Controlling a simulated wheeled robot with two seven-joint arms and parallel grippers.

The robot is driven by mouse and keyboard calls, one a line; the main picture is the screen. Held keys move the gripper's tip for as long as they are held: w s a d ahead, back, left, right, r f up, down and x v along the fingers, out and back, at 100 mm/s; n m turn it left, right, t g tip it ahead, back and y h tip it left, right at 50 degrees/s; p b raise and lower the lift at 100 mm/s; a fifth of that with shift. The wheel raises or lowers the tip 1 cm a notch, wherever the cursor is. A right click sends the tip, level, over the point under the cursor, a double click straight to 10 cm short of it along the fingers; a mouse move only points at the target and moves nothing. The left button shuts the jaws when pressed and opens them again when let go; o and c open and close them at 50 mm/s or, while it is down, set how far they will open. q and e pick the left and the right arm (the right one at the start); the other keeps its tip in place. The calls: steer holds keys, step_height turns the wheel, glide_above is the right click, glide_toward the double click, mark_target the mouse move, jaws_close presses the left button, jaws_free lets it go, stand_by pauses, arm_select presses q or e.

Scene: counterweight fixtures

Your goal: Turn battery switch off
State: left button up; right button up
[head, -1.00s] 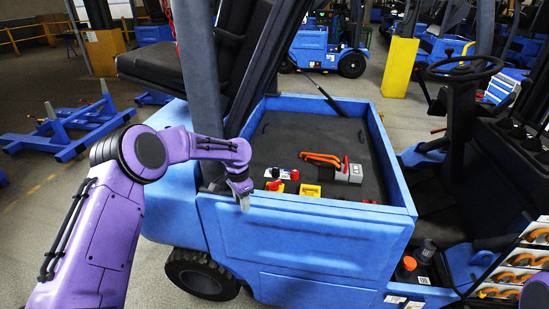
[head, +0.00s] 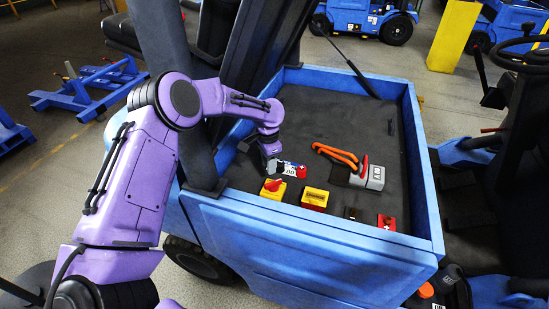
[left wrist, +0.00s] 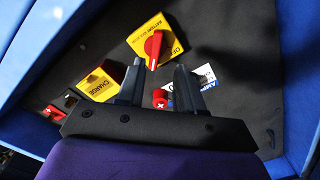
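The battery switch is a red rotary knob (head: 273,184) on a yellow plate (head: 268,195), at the near left of the forklift's dark, blue-walled compartment. In the left wrist view the knob (left wrist: 153,48) stands on its yellow plate (left wrist: 138,39), marked with battery isolator lettering and part of "OFF". My left gripper (head: 272,165) is over the compartment, just behind the switch in the head view. In the wrist view its two fingers (left wrist: 159,78) are spread with nothing between them; the knob lies beyond, apparently untouched. My right gripper is not in view.
A yellow "CHARGE" socket (left wrist: 100,86) is beside the switch; it also shows in the head view (head: 315,197). A white label with a red cap (head: 298,170) lies close to my gripper. A grey connector (head: 368,176) with orange cables is to the right. Blue walls (head: 310,225) enclose the compartment.

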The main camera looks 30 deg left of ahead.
mark_target(268, 184)
arm_select(q)
steer(key=s+f+b, duration=0.2)
steer(key=f+b, duration=0.2)
steer(key=f, duration=0.1)
steer(key=w+f+b, duration=0.1)
steer(key=f, duration=0.1)
steer(key=f+b, duration=0.1)
steer(key=shift+w+f, duration=0.3)
steer(key=shift+f, duration=0.1)
steer(key=shift+s+f, duration=0.15)
steer(key=shift+s, duration=0.05)
steer(key=shift+s+d, duration=0.1)
steer(key=shift+s, duration=0.15)
jaws_close()
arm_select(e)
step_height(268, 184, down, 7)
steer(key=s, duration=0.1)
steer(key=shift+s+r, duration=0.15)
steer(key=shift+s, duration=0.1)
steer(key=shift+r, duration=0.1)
